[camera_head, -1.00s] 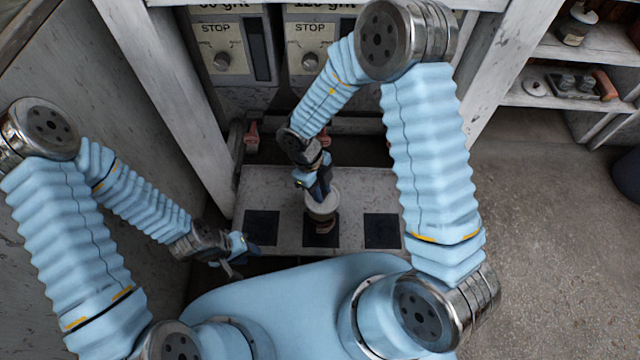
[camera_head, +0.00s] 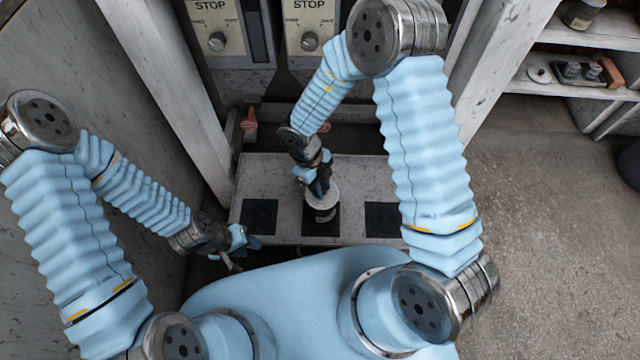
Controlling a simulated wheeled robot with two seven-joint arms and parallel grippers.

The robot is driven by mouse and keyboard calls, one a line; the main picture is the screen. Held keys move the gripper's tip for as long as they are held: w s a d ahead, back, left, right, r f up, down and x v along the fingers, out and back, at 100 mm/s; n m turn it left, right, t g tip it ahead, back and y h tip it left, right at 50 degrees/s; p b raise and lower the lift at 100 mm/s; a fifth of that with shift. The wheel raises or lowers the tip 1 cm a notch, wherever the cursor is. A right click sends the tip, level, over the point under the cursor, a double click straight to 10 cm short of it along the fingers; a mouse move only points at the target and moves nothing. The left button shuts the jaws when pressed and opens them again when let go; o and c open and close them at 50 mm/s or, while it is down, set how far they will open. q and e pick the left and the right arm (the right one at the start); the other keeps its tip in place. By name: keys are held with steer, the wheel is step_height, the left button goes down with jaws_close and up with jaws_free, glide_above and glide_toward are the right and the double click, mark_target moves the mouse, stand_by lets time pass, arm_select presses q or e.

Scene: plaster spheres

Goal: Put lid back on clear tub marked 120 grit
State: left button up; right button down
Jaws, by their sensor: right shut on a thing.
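A small tub (camera_head: 326,214) stands on the middle black square of the grey ledge. Its label is too small to read. A pale round lid (camera_head: 322,198) is right at the tub's top; I cannot tell whether it touches the rim all round. My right gripper (camera_head: 320,186) is shut on the lid from above and hides its far part. My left gripper (camera_head: 244,252) is open and empty, low at the ledge's front left corner, away from the tub.
The ledge (camera_head: 280,178) has a bare black square on the left (camera_head: 259,217) and another on the right (camera_head: 383,220). Panels marked STOP (camera_head: 310,28) stand behind. A shelf (camera_head: 575,50) with a jar and tools is at the upper right. White posts flank the ledge.

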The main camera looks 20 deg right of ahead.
steer(key=shift+p, duration=0.8)
stand_by(0.6)
steer(key=shift+w+a+f+p, duration=0.1)
steer(key=shift+f+p, duration=0.05)
steer(key=shift+p, duration=0.2)
stand_by(0.8)
steer(key=shift+p, duration=0.4)
stand_by(0.3)
stand_by(0.3)
steer(key=shift+c, duration=2)
jaws_free()
steer(key=shift+r, duration=3.5)
steer(key=shift+c, duration=0.2)
jaws_close()
